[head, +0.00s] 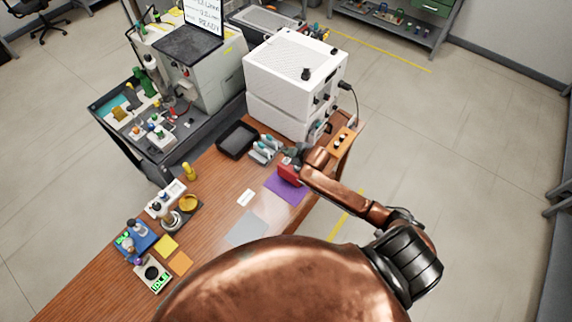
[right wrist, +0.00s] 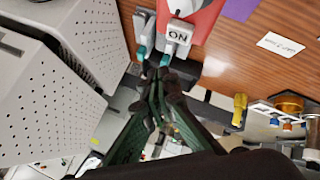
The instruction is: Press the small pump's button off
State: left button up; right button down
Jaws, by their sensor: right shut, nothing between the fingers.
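The small pump is a red box (head: 289,174) at the right part of the wooden bench, on a purple mat (head: 283,188), partly hidden by my right arm. In the right wrist view the red pump (right wrist: 208,22) is at the top, with a grey-white piece (right wrist: 183,8) on it and a light plate reading "ON" (right wrist: 179,37). My right gripper (head: 293,153) is over the pump's far side. Its dark green fingers (right wrist: 163,74) are shut and empty, just below the plate in that view. Contact with the button cannot be told. My left gripper is out of view.
A white perforated instrument (head: 292,75) stands behind the pump. A black tray (head: 237,140) and teal-tipped grey items (head: 263,149) are left of my gripper. An orange block (head: 341,139) is to its right. The bench front holds a grey mat (head: 247,228) and a white card (head: 245,197).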

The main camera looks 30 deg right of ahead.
aim_at(285, 159)
jog(key=shift+f+b, duration=0.45)
jog(key=shift+f, duration=0.45)
jog(key=shift+f+b, duration=0.3)
jog(key=shift+f, duration=0.6)
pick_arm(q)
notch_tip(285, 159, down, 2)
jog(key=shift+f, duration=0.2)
pick_arm(e)
jog(key=shift+f, duration=0.15)
jog(key=shift+f, duration=0.25)
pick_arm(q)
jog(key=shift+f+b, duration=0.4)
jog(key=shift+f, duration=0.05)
pick_arm(e)
jog(key=shift+f, duration=0.95)
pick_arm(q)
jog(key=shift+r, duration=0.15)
pick_arm(e)
jog(key=shift+r, duration=0.1)
pick_arm(q)
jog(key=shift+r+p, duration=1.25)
jog(key=shift+p, duration=0.15)
pick_arm(e)
jog(key=shift+r, duration=1.25)
